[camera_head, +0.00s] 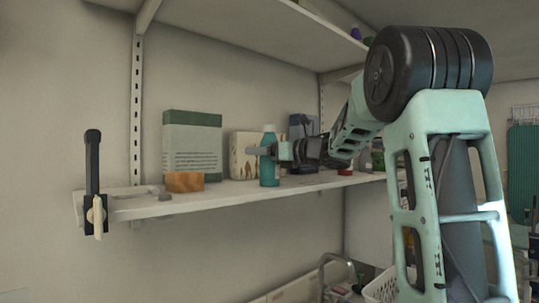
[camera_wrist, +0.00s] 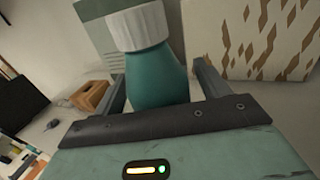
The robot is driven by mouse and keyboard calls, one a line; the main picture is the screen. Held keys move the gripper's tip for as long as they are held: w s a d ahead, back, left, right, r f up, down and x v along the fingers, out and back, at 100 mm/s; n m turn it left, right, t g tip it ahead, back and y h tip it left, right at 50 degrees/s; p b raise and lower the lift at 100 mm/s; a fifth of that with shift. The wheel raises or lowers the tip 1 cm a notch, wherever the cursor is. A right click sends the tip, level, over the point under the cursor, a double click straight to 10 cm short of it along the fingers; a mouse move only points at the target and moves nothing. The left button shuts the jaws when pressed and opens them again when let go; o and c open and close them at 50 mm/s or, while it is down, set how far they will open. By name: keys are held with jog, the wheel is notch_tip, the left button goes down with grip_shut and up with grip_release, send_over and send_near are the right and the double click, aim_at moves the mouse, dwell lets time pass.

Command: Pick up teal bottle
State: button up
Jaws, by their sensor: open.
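The teal bottle (camera_head: 268,172) with a white cap stands upright on the wall shelf in the head view. In the wrist view the teal bottle (camera_wrist: 155,75) fills the upper middle, its white cap toward the top of the picture. My gripper (camera_head: 262,151) is at the bottle's upper part in the head view. In the wrist view the two fingers of my gripper (camera_wrist: 160,85) are apart, one on each side of the bottle. The lower part of the bottle is hidden by the gripper body in the wrist view. I cannot tell whether a finger touches it.
A green and white box (camera_head: 192,146) and a small wooden block (camera_head: 184,182) stand left of the bottle. A patterned box (camera_head: 243,155) is close behind it. A black clamp-like tool (camera_head: 93,180) is at the left end of the shelf (camera_head: 230,190). An upper shelf (camera_head: 255,25) runs above.

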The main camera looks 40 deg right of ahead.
jog(key=c, duration=1.2)
jog(key=shift+c, duration=0.8)
jog(key=shift+r, duration=0.15)
